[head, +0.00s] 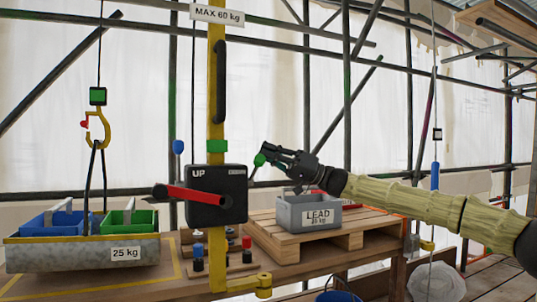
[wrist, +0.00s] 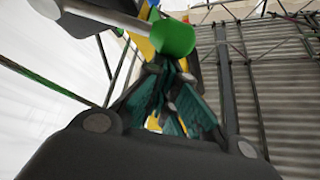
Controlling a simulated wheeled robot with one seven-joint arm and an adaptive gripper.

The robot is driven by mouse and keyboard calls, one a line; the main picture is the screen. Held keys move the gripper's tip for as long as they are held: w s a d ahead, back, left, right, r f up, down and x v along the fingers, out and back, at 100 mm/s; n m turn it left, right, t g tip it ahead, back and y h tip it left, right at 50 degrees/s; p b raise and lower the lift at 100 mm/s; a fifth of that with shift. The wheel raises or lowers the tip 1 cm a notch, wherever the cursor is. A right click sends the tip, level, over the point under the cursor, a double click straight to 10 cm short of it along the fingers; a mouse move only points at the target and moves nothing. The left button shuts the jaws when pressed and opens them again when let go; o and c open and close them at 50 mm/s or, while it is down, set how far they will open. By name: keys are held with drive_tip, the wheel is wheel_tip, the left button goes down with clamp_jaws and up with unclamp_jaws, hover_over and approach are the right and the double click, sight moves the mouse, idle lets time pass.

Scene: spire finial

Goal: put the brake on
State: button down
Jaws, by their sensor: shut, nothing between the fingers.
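The black winch box (head: 217,194) marked UP is fixed to the yellow post, with a red arm (head: 197,197) across its front. A lever with a green knob (head: 261,159) rises from the right side of the box. In the wrist view the green knob (wrist: 175,38) sits on a grey rod, just beyond the fingertips. My gripper (head: 272,152) is shut and empty beside the knob, coming from the right. In the wrist view my gripper (wrist: 165,72) has its fingertips close together. I cannot tell whether they touch the knob. No label naming the brake is readable.
A metal tray (head: 75,257) marked 25 kg holds blue and green bins under a yellow hook (head: 98,128). A grey LEAD box (head: 308,213) stands on a wooden pallet (head: 345,233) below my arm. The yellow post (head: 216,90) and scaffold poles stand close by.

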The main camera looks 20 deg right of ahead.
drive_tip(key=d+f+p, duration=0.1)
drive_tip(key=d+p, duration=0.1)
drive_tip(key=d, duration=0.7)
drive_tip(key=shift+s+d, duration=0.15)
drive_tip(key=shift+d, duration=0.1)
idle(0.6)
